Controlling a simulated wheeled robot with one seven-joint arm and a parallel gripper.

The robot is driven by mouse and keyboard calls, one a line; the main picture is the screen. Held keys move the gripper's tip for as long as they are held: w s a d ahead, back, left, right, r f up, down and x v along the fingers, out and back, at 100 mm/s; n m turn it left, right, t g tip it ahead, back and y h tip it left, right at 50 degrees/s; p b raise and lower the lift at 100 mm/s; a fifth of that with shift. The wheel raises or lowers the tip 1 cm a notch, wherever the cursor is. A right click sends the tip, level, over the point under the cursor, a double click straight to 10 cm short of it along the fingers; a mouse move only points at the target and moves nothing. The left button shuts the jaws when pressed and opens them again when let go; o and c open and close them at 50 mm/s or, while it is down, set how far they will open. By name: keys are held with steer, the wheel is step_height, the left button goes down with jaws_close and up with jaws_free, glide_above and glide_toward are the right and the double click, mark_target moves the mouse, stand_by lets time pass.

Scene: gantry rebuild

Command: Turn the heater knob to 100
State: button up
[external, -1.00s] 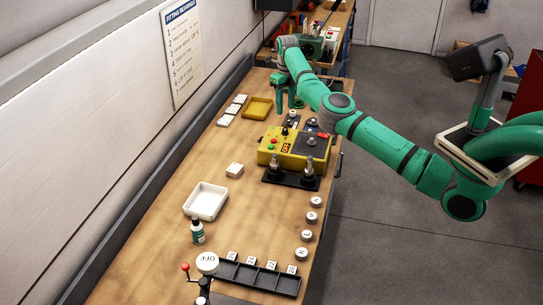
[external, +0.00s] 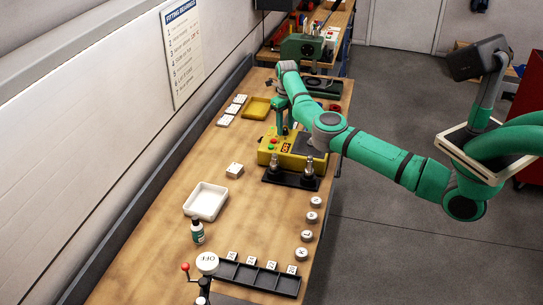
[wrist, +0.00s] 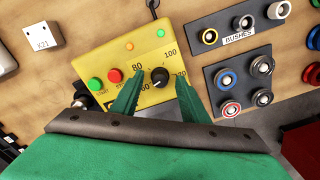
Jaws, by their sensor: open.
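The yellow heater box (external: 271,158) stands on the bench under my gripper (external: 283,128). In the wrist view the heater's panel (wrist: 108,62) shows a black knob (wrist: 156,78) with numbers 60, 80, 100 and 120 around it. A pale mark shows on the knob's lower side; I cannot tell which number it points to. My gripper (wrist: 160,76) is open, its green fingers on either side of the knob. I cannot tell whether they touch it. In the external view my arm hides the knob.
Green and red buttons (wrist: 105,79) sit left of the knob. A bushes board (wrist: 240,55) and a dark ring board (wrist: 209,77) lie to the right. A black stand (external: 277,178) with metal fittings is just in front of the heater.

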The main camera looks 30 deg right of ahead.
jaws_close()
